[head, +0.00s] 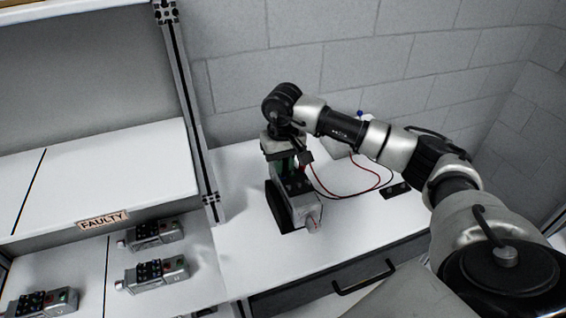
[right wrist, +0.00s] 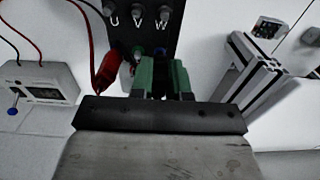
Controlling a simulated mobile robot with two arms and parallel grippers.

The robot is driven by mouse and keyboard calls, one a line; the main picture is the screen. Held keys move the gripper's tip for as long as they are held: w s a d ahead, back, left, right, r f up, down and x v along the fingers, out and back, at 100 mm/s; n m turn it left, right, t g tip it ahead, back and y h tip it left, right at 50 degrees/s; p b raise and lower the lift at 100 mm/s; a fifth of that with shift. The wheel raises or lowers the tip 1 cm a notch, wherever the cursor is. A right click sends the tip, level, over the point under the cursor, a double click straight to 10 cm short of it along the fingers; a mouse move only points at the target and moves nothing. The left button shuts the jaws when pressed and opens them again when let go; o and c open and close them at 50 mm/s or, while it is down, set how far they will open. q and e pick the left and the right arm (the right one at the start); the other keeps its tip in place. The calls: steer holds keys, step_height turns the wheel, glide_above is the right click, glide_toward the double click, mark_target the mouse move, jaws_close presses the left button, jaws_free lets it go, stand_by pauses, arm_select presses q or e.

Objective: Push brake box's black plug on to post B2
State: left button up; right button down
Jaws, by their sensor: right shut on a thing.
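The servo motor (head: 306,209) has a black terminal panel (right wrist: 120,38) with posts marked U, V and W. Below those letters is another row of posts, partly covered by my fingers, and its markings are unreadable. My right gripper (right wrist: 161,72) points at this row, its green fingers closed on a dark piece, apparently the black plug, mostly hidden between them. I cannot tell whether it touches a post. A red plug (right wrist: 107,68) stands tilted just left of the fingers, at the panel. The white brake box (right wrist: 38,82) has a display and a blue-tipped switch.
Red and black wires (head: 366,190) loop over the white bench. A small black item (head: 396,190) lies right of the motor. Several similar motors lie on the left shelf under a FAULTY label (head: 103,220). A metal profile post (head: 188,110) stands left of the bench.

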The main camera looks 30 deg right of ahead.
steer(key=shift+f, duration=0.2)
steer(key=c, duration=1)
jaws_free()
steer(key=shift+r, duration=0.15)
steer(key=shift+r+p, duration=1.55)
steer(key=shift+r, duration=1.9)
steer(key=shift+f, duration=0.1)
